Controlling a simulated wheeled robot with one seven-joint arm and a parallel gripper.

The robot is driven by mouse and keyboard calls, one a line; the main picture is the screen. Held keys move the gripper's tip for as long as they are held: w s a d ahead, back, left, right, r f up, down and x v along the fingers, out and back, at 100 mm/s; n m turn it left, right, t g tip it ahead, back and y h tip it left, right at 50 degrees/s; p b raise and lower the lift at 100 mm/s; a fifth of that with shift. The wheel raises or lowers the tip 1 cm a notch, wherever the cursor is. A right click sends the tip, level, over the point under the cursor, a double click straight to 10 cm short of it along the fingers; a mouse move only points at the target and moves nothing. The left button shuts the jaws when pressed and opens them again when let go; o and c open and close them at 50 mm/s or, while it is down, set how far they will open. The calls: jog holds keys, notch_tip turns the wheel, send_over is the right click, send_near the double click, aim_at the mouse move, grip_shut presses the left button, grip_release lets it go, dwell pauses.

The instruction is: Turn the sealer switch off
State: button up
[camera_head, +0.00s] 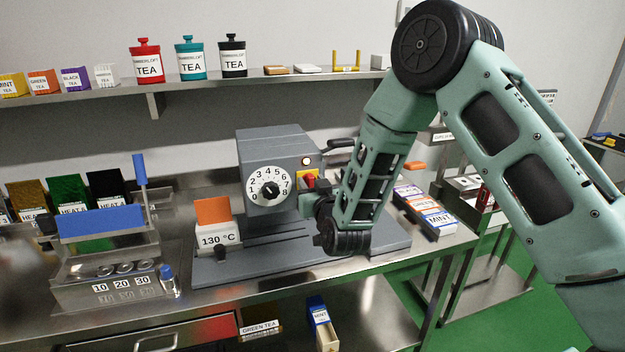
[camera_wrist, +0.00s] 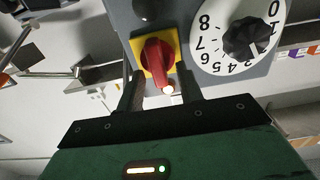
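The sealer (camera_head: 275,150) is a grey machine on the steel bench. Its switch (camera_head: 309,180) is a red knob on a yellow plate, on the sealer's right side in the head view. A small lamp (camera_head: 306,160) above the switch glows. My gripper (camera_wrist: 160,80) is open, one finger on each side of the switch's line. In the head view my gripper (camera_head: 309,203) is close to the switch and partly hidden by my wrist. Contact cannot be told.
The sealer's numbered dial (camera_head: 268,190) is left of the switch. Tea boxes (camera_head: 428,212) lie on the bench at right. A shelf (camera_head: 200,84) with tea tins runs behind. A steel stand (camera_head: 107,255) is at left.

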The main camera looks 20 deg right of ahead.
jog(key=shift+w, duration=0.1)
grip_shut()
jog(key=shift+f+n+b, duration=0.1)
jog(key=shift+n+b, duration=0.2)
jog(key=shift+b, duration=0.15)
jog(key=n+b, duration=0.2)
jog(key=b, duration=0.1)
jog(key=shift+a+f+n, duration=0.15)
jog(key=shift+a+n, duration=0.1)
jog(key=shift+n, duration=0.05)
jog(key=n+b, duration=0.3)
jog(key=shift+a+n, duration=0.2)
jog(key=shift+n, duration=0.1)
jog(key=n+b, duration=0.1)
jog(key=n, duration=0.2)
jog(key=n+b, duration=0.1)
jog(key=n, duration=0.3)
jog(key=f+n+b, duration=0.1)
jog(key=n, duration=0.3)
jog(key=shift+a, duration=0.25)
